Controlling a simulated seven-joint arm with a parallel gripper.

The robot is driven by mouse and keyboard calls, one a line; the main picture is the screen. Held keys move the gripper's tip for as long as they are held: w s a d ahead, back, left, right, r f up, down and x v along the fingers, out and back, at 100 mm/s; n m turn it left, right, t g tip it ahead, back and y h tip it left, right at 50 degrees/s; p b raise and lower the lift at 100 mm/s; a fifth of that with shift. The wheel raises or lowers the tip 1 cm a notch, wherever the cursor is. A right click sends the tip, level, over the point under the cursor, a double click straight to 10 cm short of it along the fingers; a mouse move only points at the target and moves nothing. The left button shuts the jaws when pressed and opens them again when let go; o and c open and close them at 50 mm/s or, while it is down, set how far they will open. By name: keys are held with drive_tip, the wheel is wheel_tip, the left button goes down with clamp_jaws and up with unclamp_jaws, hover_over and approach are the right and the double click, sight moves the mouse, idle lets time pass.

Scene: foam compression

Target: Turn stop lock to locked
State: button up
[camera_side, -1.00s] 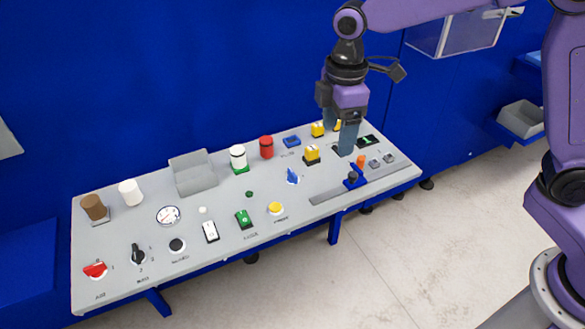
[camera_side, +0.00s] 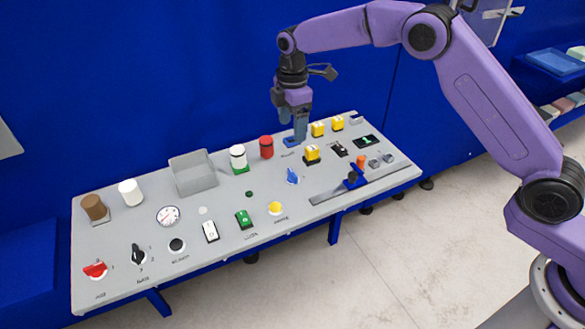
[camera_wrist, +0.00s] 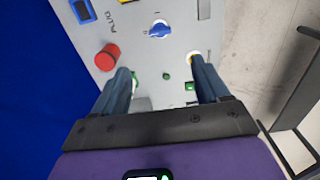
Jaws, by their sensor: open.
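No readable label tells me which control is the stop lock. A blue stop block with a dark knob (camera_side: 353,179) sits on the grey rail (camera_side: 327,196) at the panel's front right. A separate blue pointer knob (camera_side: 292,176) stands mid-panel; it also shows at the top of the wrist view (camera_wrist: 158,30). My gripper (camera_side: 293,138) is open and empty, pointing down over the back of the panel near the blue plug piece. In the wrist view my gripper's fingers (camera_wrist: 160,66) are spread apart, with the blue pointer knob ahead between them. The stop block is not visible there.
A red cylinder (camera_side: 266,147) and a white cylinder (camera_side: 238,157) stand left of my gripper. Yellow blocks (camera_side: 312,154), a black switch (camera_side: 340,149) and an orange knob (camera_side: 361,160) lie to its right. A grey bin (camera_side: 193,174) stands farther left. A blue wall rises behind.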

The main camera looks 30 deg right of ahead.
sight(293, 172)
wheel_tip(293, 172, down, 15)
drive_tip(key=shift+f, duration=0.15)
idle(0.4)
drive_tip(key=c, duration=1.1)
